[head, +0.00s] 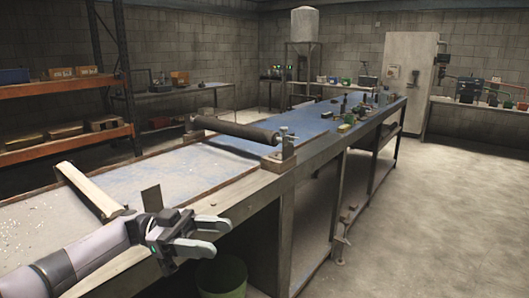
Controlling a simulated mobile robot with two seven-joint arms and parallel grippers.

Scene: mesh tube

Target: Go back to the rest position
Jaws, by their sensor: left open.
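My left gripper (218,235) is in the lower left of the head view, over the near edge of the long workbench (150,180). Its two fingers point right and are apart, with nothing seen between them. A dark roller or mesh tube (235,130) lies across the bench, with its right end at a bracket (283,150). My gripper is nearer to me than the roller and well apart from it. My right gripper is not in view.
A pale bar (88,188) lies across the bench left of my gripper. A green bin (221,276) stands on the floor below it. Several small items sit at the bench's far end. Orange shelving (62,87) stands at left. The floor (440,220) at right is clear.

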